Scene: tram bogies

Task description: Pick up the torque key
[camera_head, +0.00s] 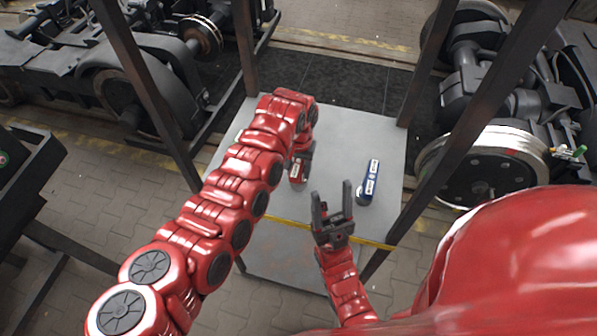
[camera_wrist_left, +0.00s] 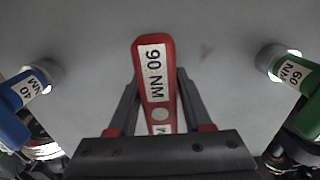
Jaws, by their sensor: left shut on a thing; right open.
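A red torque key (camera_wrist_left: 156,85) with a white label that seems to read 90 NM is between the fingers of my left gripper (camera_wrist_left: 158,100) in the left wrist view. The left gripper is shut on it. In the head view the left arm reaches over the grey table, and the red key (camera_head: 297,172) shows below its end, partly hidden. My right gripper (camera_head: 332,199) is open and empty, in front of the keys.
A green key (camera_wrist_left: 302,112) is at the right of the left wrist view. The grey table (camera_head: 350,130) is framed by dark posts (camera_head: 424,65). Bogies with wheels (camera_head: 487,160) stand on both sides. The table's back part is clear.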

